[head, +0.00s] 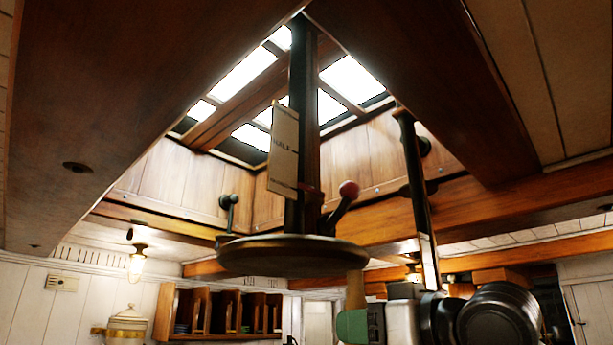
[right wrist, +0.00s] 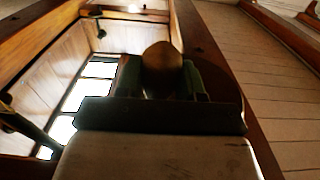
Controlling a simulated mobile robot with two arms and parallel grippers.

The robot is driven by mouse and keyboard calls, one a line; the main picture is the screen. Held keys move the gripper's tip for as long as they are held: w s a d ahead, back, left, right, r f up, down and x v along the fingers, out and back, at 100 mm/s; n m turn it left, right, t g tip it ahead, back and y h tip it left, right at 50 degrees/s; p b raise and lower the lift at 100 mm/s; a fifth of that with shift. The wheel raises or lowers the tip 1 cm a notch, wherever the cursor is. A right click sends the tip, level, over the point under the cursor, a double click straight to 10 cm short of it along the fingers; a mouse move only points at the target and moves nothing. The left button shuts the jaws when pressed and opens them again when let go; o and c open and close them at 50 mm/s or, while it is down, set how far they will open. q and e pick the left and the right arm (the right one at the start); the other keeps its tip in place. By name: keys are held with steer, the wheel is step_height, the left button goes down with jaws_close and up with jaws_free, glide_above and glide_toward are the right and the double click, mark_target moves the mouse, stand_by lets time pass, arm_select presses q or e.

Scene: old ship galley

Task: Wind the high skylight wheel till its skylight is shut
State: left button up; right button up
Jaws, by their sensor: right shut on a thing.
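The high skylight wheel (head: 293,257) is a flat round disc at the foot of a dark vertical post (head: 302,110). A wooden handle (head: 355,288) hangs from its right rim. My right gripper (head: 352,326), with green fingers, is shut on this handle from below. In the right wrist view the handle's rounded end (right wrist: 162,62) sits between the fingers. A gauge plate (head: 283,150) marked "HALF" hangs on the post, with a small red pointer near its lower mark. The skylight (head: 245,75) overhead shows bright panes; dark strips show along its edges. My left gripper is out of view.
A red-knobbed lever (head: 347,193) stands above the wheel's right side. A second dark post (head: 414,190) with its own plate is to the right. Wooden beams (head: 480,215) frame the skylight well. A lamp (head: 137,262) and shelf rack (head: 220,312) are at left.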

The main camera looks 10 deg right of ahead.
steer(key=s+a, duration=0.2)
steer(key=s, duration=0.3)
steer(key=shift+s+a+b, duration=0.2)
steer(key=shift+a+b, duration=0.15)
steer(key=shift+b, duration=0.05)
steer(key=o, duration=1.2)
steer(key=shift+s+a, duration=0.1)
steer(key=shift+s, duration=0.05)
steer(key=shift+o, duration=0.2)
steer(key=b+v, duration=0.2)
steer(key=v, duration=0.9)
steer(key=shift+b, duration=0.3)
